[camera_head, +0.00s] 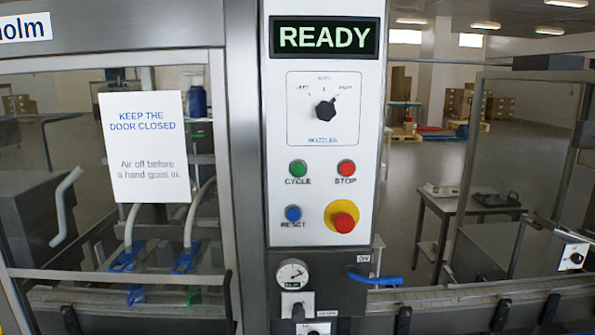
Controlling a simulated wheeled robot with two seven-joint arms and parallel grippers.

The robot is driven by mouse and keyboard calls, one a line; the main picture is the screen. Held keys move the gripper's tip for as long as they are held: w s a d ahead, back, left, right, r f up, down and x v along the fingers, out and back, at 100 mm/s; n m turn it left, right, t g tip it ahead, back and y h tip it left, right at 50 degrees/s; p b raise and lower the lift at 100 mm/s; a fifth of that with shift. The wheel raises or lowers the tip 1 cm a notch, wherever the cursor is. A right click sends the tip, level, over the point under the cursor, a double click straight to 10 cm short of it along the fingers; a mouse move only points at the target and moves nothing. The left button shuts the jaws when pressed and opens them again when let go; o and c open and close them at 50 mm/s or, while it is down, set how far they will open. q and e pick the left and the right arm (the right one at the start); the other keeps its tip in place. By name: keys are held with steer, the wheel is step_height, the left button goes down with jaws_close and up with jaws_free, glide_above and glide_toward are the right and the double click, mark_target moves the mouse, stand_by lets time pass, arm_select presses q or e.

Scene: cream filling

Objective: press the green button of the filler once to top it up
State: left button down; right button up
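The green button (298,168) is on the white control panel (365,215) of the filler, above the label CYCLE. It is left of the red STOP button (346,168) and above the blue RESET button (293,213). A large red knob on a yellow base (343,220) is at the lower right of the panel. The display (325,38) above reads READY. A black NOZZLES selector knob (326,110) is below the display. Neither of my grippers is in view, and nothing covers the green button.
A clear door with a sign (147,186) saying to keep the door closed is on the left. Below the panel are a round gauge (293,273) and a blue lever (375,279). A conveyor rail runs along the bottom. The space before the panel looks clear.

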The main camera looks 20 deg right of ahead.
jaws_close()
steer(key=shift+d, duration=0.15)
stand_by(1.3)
